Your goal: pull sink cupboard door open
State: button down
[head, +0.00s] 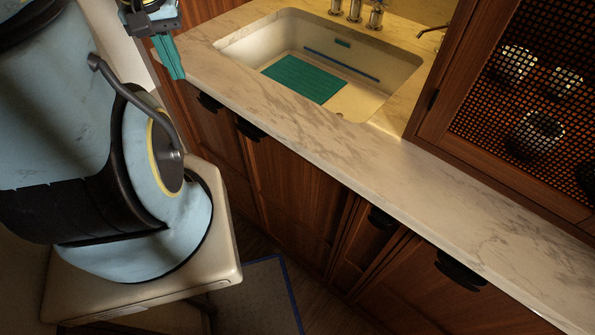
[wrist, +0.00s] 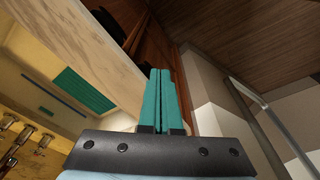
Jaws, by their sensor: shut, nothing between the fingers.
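The sink cupboard doors are brown wood under the counter; the left door (head: 215,135) and the right door (head: 285,185) look closed in the head view. Two black cup handles, the left handle (head: 208,101) and the right handle (head: 248,128), sit close together near their top edges. My gripper (head: 178,75) has teal fingers and is at the counter's left end, up and left of the handles, apart from them. In the wrist view the fingers of my gripper (wrist: 160,72) are together and empty, with wooden fronts (wrist: 150,42) beyond the tips.
The marble counter (head: 330,150) runs along the cupboards, with a sink (head: 375,105) set in it. More handled fronts (head: 375,245) lie to the right. A mesh-door cabinet (head: 530,90) stands on the counter at right. A blue-edged mat (head: 255,300) lies on the floor.

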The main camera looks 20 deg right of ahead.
aim_at(307, 210)
jog(key=k+l+u, duration=0.1)
jog(key=k+u, duration=0.15)
jog(key=k, duration=0.25)
jog(key=u, duration=1.4)
